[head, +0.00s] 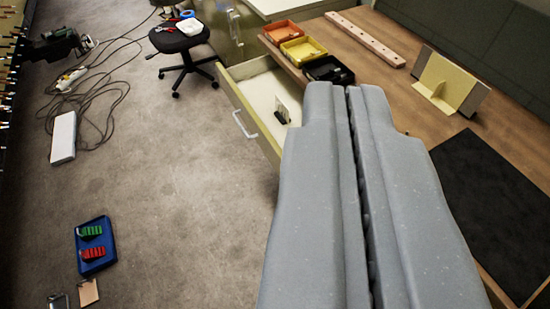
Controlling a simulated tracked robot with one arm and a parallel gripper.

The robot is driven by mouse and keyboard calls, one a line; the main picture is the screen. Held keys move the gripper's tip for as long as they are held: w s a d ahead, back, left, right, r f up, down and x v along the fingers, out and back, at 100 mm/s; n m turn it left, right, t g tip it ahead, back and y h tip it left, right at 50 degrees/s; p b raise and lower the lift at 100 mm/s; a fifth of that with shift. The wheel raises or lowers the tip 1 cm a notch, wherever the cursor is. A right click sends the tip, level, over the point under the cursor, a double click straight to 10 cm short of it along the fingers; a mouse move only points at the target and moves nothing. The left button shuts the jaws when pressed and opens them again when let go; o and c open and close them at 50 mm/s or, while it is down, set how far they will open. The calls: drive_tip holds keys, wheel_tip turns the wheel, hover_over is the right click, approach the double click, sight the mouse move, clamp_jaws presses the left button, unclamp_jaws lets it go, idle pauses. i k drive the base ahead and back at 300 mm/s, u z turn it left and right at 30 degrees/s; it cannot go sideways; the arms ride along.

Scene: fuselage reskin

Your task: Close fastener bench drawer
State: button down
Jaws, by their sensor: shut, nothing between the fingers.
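The bench drawer (239,104) is pulled out from under the wooden bench. Its olive-yellow front faces left and carries a pale bar handle (244,125). A small white card with a dark base (282,112) stands inside it, and the rest of the visible drawer floor looks bare. My gripper (347,88) fills the lower middle of the view, its two grey fingers shut and empty. In the picture its tips lie to the right of the drawer, over the bench edge. The drawer's near right end is hidden behind my gripper, and I cannot tell the gap between them.
On the bench (400,102) are red (281,33), yellow (303,50) and black (328,70) bins, a drilled strip (365,38) and a dark mat (495,205). A stool (180,38), cables (105,90) and a blue tray (95,245) occupy the floor. Floor left of the drawer is clear.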

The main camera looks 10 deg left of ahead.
sight(252, 87)
drive_tip(key=i, duration=0.95)
drive_tip(key=u, duration=0.05)
